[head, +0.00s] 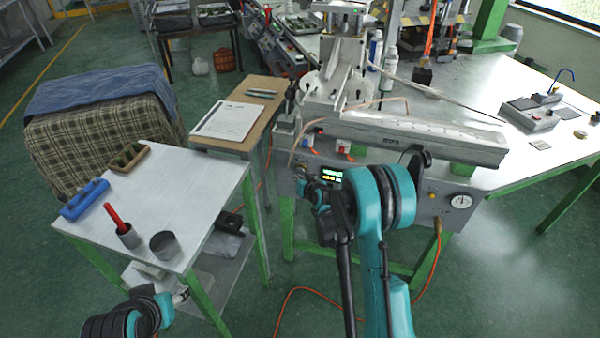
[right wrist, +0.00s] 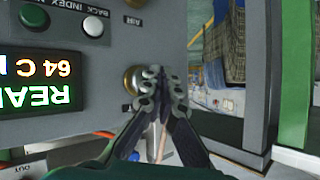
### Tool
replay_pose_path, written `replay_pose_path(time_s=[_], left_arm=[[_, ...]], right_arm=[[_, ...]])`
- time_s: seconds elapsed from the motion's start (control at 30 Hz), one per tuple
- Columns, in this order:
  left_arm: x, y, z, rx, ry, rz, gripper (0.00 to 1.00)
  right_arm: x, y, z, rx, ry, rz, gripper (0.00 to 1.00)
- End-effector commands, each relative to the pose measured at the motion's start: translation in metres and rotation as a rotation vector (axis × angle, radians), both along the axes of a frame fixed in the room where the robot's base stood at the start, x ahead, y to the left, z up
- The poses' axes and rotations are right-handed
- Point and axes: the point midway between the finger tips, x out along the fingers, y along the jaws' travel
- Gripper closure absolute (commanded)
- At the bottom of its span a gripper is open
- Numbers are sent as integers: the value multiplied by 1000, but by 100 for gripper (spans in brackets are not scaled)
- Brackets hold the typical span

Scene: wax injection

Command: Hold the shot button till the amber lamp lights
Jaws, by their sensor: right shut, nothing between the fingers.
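The control panel (right wrist: 60,135) fills the left of the right wrist view, upside down, with a lit display (right wrist: 40,82) reading 64 C and green letters. It carries a green button (right wrist: 34,18), a white button (right wrist: 93,26) and a round brass fitting (right wrist: 132,79). I cannot tell which is the shot button. My right gripper (right wrist: 161,84) is shut and empty, its tips overlapping the brass fitting's edge; contact is unclear. In the head view the right gripper (head: 316,192) is beside the display (head: 332,176), partly hidden by my arm. No lit amber lamp can be made out.
A pressure gauge (head: 461,202) sits on the machine's right front. An orange hose (head: 285,300) lies on the floor.

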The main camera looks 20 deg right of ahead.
Motion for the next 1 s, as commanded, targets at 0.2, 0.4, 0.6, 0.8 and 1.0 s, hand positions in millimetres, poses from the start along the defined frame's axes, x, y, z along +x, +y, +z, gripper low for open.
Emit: replay_pose_path(time_s=[0.2, 0.4, 0.6, 0.8, 1.0], left_arm=[[0, 0, 0, 0, 0, 0, 50], [0, 0, 0, 0, 0, 0, 50], [0, 0, 0, 0, 0, 0, 50], [0, 0, 0, 0, 0, 0, 50], [0, 0, 0, 0, 0, 0, 50]], right_arm=[[0, 0, 0, 0, 0, 0, 100], [0, 0, 0, 0, 0, 0, 100], [1, -1, 0, 0, 0, 0, 100], [7, -4, 0, 1, 0, 0, 100], [7, -5, 0, 1, 0, 0, 100]])
